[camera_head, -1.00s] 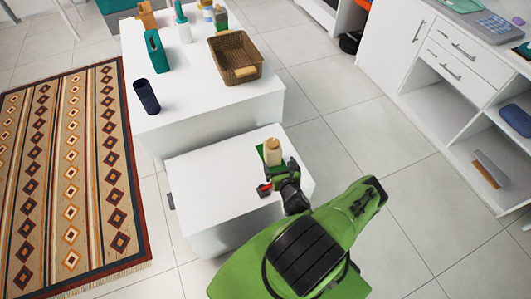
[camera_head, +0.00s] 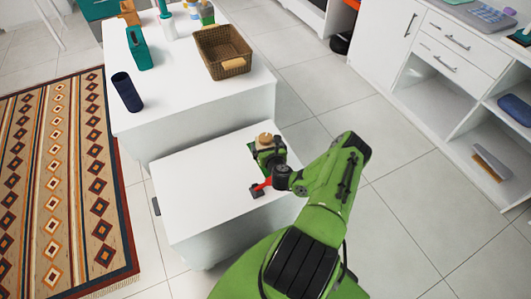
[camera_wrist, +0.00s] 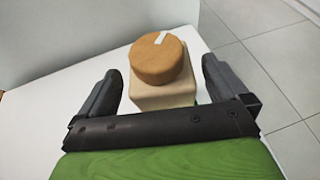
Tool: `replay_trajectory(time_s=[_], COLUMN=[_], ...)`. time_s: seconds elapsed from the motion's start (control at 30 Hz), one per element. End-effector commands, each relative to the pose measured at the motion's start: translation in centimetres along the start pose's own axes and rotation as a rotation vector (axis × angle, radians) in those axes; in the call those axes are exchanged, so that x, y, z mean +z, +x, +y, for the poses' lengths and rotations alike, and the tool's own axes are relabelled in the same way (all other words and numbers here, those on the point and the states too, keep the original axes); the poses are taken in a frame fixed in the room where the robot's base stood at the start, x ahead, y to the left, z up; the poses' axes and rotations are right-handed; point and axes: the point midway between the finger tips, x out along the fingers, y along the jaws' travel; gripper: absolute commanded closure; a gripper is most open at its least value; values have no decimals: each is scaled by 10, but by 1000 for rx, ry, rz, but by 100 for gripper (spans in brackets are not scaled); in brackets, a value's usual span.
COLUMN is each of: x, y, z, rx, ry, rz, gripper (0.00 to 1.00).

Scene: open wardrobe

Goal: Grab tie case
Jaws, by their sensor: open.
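No object is plainly marked as the tie case. A dark blue cylinder (camera_head: 126,92) stands on the higher white surface, and a rounded dark blue case (camera_head: 515,108) lies on a right-hand shelf; either could be it. My gripper (camera_wrist: 160,66) is open over the lower white surface. Its fingers are either side of a cream bottle (camera_wrist: 166,94) with a round wooden cap (camera_wrist: 159,58), and gaps show on both sides. In the head view my gripper (camera_head: 270,160) hides most of the bottle, with the cap (camera_head: 265,140) showing above.
The lower white surface (camera_head: 200,195) is mostly bare around the bottle. A wicker basket (camera_head: 222,52), a teal container (camera_head: 138,48) and several bottles stand on the higher surface (camera_head: 180,90). White cabinets (camera_head: 450,50) stand at right, with a brush (camera_head: 492,162) below. Tiled floor lies between.

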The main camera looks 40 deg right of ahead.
Motion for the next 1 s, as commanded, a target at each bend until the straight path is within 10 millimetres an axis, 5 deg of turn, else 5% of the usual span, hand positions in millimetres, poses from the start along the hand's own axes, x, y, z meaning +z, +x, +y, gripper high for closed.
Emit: replay_trajectory(time_s=[0.2,0.47,0.83,1.0], x=[-2,-2,-2,-2], y=[33,35,35,35], z=[-1,-1,-1,-1], rx=[1,1,1,1], ry=[-1,1,1,1], rz=[-3,0,0,-1], gripper=[0,2,58,58])
